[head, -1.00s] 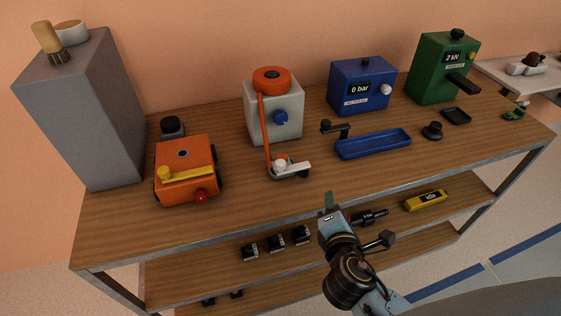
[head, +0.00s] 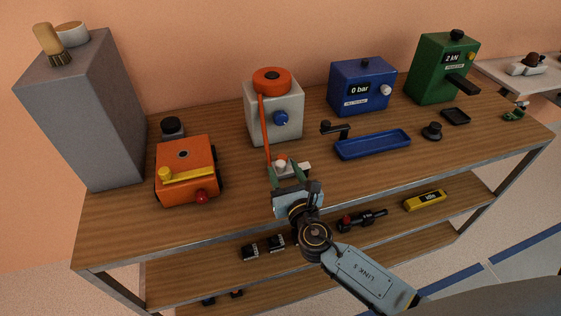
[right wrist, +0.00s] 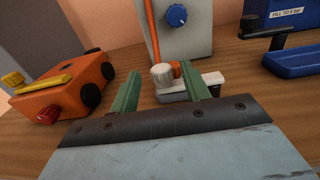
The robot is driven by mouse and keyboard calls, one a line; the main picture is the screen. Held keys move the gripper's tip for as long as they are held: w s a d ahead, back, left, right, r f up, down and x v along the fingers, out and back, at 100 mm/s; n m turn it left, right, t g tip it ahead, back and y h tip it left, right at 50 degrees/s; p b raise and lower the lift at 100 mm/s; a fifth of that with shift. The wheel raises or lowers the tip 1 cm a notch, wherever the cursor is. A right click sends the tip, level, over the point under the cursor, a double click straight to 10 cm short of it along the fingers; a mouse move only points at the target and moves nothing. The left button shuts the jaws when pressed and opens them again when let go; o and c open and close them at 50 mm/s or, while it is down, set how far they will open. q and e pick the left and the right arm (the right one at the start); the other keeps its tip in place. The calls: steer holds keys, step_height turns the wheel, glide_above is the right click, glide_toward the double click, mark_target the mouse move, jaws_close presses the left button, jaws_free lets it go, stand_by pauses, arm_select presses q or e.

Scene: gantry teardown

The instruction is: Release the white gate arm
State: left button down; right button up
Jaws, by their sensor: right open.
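The white gate arm (head: 301,168) is a short pale bar on a small grey base at the table's front, beside a white knob (head: 281,161). An orange strap (head: 265,130) runs down to it from a white box (head: 290,95) with an orange disc on top. In the right wrist view the white arm (right wrist: 213,79) points right from the white knob (right wrist: 162,75). My right gripper (head: 287,177) is open, its green fingers spread on either side of the knob in the picture; I cannot tell whether they touch it. The gripper partly hides the base. My left gripper is not in view.
An orange box (head: 186,170) with a yellow lever and red knob stands to the left. A black crank (head: 335,130) and a blue tray (head: 372,144) lie to the right. The table's front edge and a lower shelf with several small parts are below my arm.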

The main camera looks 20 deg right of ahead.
mark_target(282, 167)
steer(key=shift+w+d, duration=0.1)
steer(key=shift+w, duration=1.85)
jaws_close()
